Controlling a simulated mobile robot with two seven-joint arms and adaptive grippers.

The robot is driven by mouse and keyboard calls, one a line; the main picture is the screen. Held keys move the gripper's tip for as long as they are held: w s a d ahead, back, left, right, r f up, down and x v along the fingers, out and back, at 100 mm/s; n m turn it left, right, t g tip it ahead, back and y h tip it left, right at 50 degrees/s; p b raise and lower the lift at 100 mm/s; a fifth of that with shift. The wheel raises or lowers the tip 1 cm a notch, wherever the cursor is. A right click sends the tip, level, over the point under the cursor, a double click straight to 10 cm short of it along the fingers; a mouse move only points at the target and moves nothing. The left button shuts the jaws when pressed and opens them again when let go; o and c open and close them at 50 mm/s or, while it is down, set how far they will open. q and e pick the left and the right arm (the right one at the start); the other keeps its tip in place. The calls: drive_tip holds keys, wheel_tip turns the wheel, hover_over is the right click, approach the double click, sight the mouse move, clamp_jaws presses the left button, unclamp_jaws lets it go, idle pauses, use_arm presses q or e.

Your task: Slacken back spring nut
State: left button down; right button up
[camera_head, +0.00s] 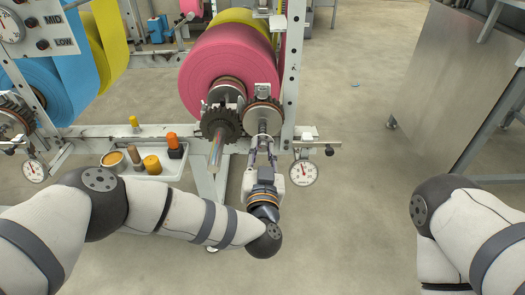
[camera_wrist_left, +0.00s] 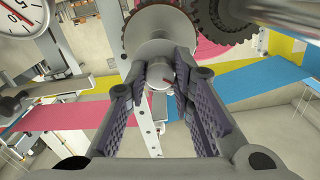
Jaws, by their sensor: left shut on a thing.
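My left gripper (camera_head: 263,145) reaches up to the end of a spindle below the pink roll. It also shows in the left wrist view (camera_wrist_left: 161,80), with both finger pads closed on a small grey round nut (camera_wrist_left: 159,73). The nut is partly covered by the fingers, and in the head view I cannot make it out clearly. Behind it is a round disc (camera_head: 263,114) with a dark toothed rim, which also shows in the wrist view (camera_wrist_left: 155,50). My right arm is at the right edge of the head view; its gripper is out of view.
A white tray (camera_head: 172,168) holds several small items. The pink roll (camera_head: 228,62) is above.

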use_arm(q)
drive_tip(key=n, duration=0.5)
drive_tip(key=shift+f+n, duration=0.1)
drive_tip(key=shift+n, duration=0.3)
drive_tip(key=n, duration=0.5)
drive_tip(key=shift+n+b, duration=0.3)
drive_tip(key=n+b, duration=0.1)
drive_tip(key=n, duration=0.4)
drive_tip(key=shift+f, duration=0.1)
drive_tip(key=shift+n+b, duration=0.6)
drive_tip(key=shift+n, duration=2.1)
use_arm(e)
drive_tip(key=shift+s+f+g, duration=0.15)
drive_tip(key=shift+s+f, duration=0.25)
drive_tip(key=shift+f, duration=0.25)
drive_tip(key=shift+s+f+g, duration=0.15)
drive_tip(key=shift+s+f, duration=0.25)
drive_tip(key=shift+f, duration=0.2)
use_arm(q)
drive_tip(key=shift+s+d, duration=0.1)
drive_tip(key=c, duration=1.4)
unclamp_jaws()
drive_tip(key=shift+r, duration=0.2)
